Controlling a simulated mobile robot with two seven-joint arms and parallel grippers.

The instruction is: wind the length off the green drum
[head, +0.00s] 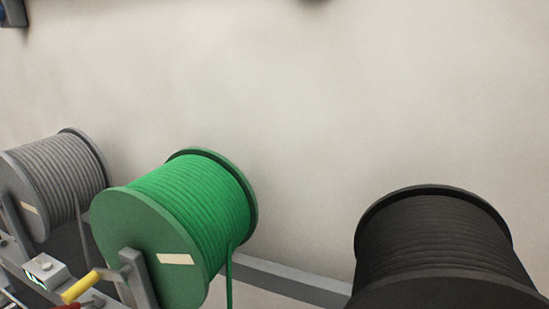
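The green drum (160,240) stands at centre left in the head view, with green cable (205,195) wound in close turns between its two flanges. A length of green cable (229,280) hangs down from its right side and leaves the picture at the bottom. A crank with a yellow handle (80,287) sits at the drum's front left. A pale label (175,259) is on the near flange. Neither gripper shows in the head view.
A grey drum (60,180) stands to the left and a black drum (435,240) to the right. A small box with a lit display (45,270) sits left of the crank. A grey rail (290,278) runs behind, before a plain pale wall (330,110).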

